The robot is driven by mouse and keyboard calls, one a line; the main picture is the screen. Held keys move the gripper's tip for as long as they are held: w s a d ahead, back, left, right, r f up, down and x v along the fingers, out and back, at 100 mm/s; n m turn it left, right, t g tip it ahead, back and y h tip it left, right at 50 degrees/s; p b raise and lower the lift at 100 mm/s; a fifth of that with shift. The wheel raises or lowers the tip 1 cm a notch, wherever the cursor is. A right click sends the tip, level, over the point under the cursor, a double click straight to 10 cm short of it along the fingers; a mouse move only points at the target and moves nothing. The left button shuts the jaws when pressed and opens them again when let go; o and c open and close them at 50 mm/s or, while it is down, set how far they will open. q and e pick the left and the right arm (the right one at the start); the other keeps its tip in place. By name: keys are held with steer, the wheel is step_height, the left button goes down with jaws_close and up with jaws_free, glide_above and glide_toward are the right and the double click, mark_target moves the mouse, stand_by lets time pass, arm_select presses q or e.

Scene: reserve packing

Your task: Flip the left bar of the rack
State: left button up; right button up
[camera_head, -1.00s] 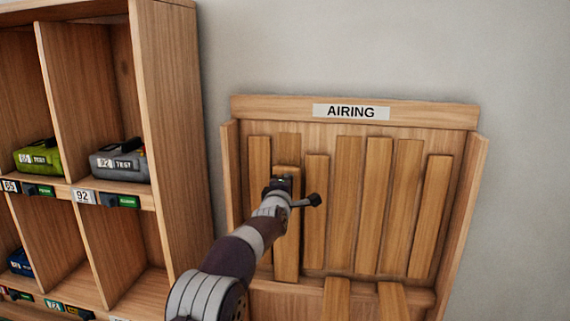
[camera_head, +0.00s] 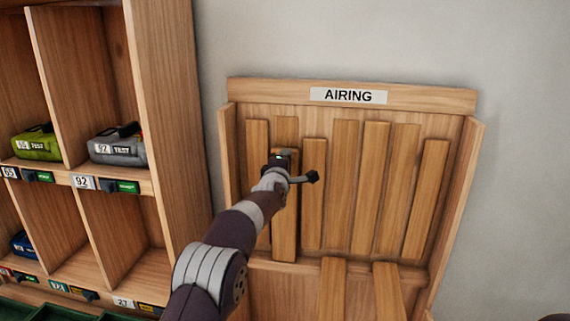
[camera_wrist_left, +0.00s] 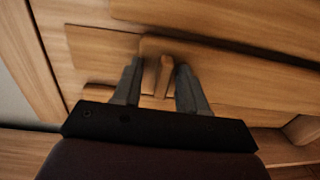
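The wooden rack (camera_head: 352,84) labelled AIRING stands against the wall with several upright wooden bars. The leftmost bar (camera_head: 257,140) stands close to the rack's left side wall. In the left wrist view, the fingers of my left gripper (camera_wrist_left: 158,75) are apart, one on each side of a small wooden piece (camera_wrist_left: 158,76), with narrow gaps visible. My forearm hides part of the bars. My right gripper is not seen.
A wooden cubby shelf (camera_head: 165,110) stands left of the rack, holding a green case (camera_head: 37,144) and a grey case (camera_head: 118,146). Two lower bars (camera_head: 332,285) (camera_head: 388,290) lean forward at the rack's bottom. Bare wall is on the right.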

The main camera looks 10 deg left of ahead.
arm_select(q)
steer(key=shift+f, duration=0.2)
steer(key=s+r+b, duration=0.1)
steer(key=s+b, duration=0.6)
steer(key=s, duration=0.5)
steer(key=shift+s+a+b, duration=0.2)
steer(key=shift+s+b, duration=0.15)
steer(key=shift+b, duration=0.05)
